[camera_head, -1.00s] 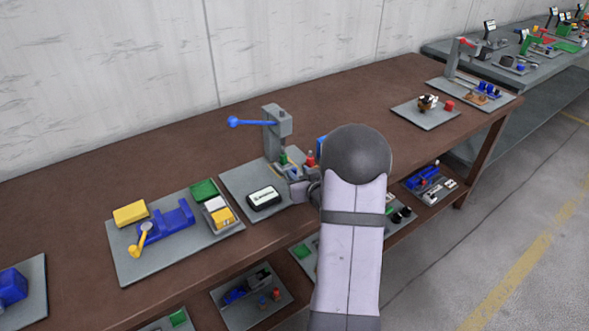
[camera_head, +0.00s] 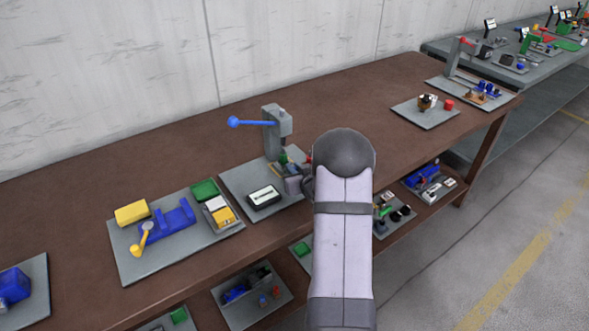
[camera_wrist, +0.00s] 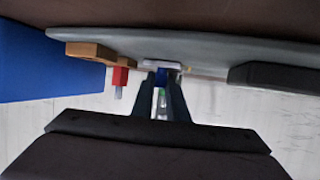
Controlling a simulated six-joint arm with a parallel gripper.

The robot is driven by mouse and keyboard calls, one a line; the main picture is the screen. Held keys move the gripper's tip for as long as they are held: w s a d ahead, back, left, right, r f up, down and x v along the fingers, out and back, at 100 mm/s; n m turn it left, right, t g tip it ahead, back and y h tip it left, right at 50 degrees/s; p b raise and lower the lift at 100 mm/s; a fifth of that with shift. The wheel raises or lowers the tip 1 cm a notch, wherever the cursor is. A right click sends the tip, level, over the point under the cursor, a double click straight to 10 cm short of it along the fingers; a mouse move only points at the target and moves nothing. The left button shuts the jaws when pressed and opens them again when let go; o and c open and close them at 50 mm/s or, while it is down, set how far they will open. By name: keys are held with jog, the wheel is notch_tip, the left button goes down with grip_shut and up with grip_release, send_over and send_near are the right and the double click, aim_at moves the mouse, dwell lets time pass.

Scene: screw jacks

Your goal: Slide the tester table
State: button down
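The tester (camera_head: 272,135) is a grey upright post with a head and a blue ball-ended lever (camera_head: 250,122). It stands on a grey plate (camera_head: 236,181) on the brown bench. Small coloured parts sit at its foot, where its table would be, partly hidden by my arm. My gripper (camera_head: 292,183) is low over the plate's right part, close to these parts. In the wrist view, its two dark fingers (camera_wrist: 160,82) are apart, with a small blue part (camera_wrist: 160,73) showing between the tips. I cannot tell whether they touch it.
A black box with a white display (camera_head: 264,197) lies on the same plate, left of my gripper. In the wrist view, a red piece (camera_wrist: 120,76), a tan block (camera_wrist: 90,52) and a large blue panel (camera_wrist: 45,70) are to the left. Another plate with a blue fixture (camera_head: 170,225) stands further left.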

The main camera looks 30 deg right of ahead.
jog(key=s, duration=0.7)
jog(key=shift+s, duration=0.4)
jog(key=shift+f, duration=0.1)
jog(key=c, duration=2)
grip_release()
jog(key=shift+o, duration=1.3)
jog(key=shift+s, duration=0.2)
jog(key=shift+w, duration=0.1)
